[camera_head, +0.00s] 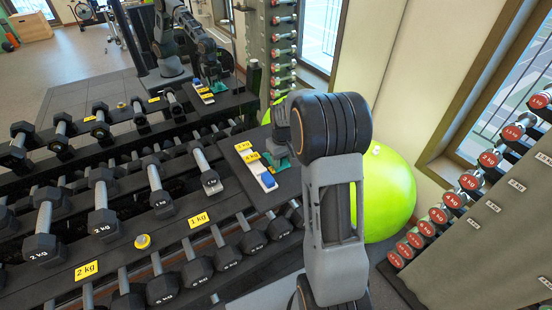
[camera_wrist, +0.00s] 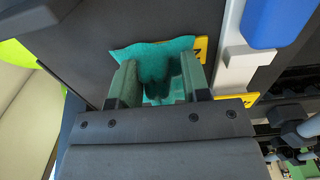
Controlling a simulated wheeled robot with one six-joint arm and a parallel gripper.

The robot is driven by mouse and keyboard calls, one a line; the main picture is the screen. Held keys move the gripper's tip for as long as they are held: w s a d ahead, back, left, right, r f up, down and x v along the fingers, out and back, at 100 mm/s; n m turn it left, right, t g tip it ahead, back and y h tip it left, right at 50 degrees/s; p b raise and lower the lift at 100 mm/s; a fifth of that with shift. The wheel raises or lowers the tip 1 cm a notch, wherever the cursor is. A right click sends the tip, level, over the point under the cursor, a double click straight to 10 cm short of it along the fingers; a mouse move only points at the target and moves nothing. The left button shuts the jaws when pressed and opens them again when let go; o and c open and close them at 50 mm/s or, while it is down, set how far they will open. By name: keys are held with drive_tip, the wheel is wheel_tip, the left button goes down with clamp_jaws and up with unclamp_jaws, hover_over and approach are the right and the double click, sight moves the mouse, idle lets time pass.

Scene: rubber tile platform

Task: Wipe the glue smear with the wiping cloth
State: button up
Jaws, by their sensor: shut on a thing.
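The wiping cloth is a teal piece of fabric, seen in the wrist view (camera_wrist: 155,58) bunched between my fingers, its far edge spread out beyond them over a dark surface. It also shows in the head view as a small teal patch (camera_head: 278,163) under my gripper (camera_head: 284,148). In the wrist view my gripper (camera_wrist: 158,88) is shut on the cloth. It is over the dark platform (camera_head: 287,183) at the right end of the dumbbell rack. I cannot make out the glue smear in either view; the cloth, gripper and arm cover part of the platform.
A white holder with a blue part (camera_head: 266,179) stands just left of the cloth, beside yellow labels (camera_head: 250,156). Several dumbbells (camera_head: 158,190) fill the rack to the left. A yellow-green ball (camera_head: 392,190) is behind my arm. A mirror at the back reflects the rack.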

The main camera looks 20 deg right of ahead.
drive_tip(key=shift+s+d+f, duration=0.15)
drive_tip(key=shift+s+f, duration=0.1)
drive_tip(key=shift+f, duration=0.1)
drive_tip(key=shift+c, duration=0.2)
drive_tip(key=shift+w+d+r+p, duration=0.1)
drive_tip(key=shift+d+r+p, duration=0.1)
drive_tip(key=shift+r+p, duration=0.2)
clamp_jaws()
drive_tip(key=shift+w+a+r+p, duration=0.15)
drive_tip(key=shift+r+p, duration=1.7)
drive_tip(key=shift+r, duration=0.8)
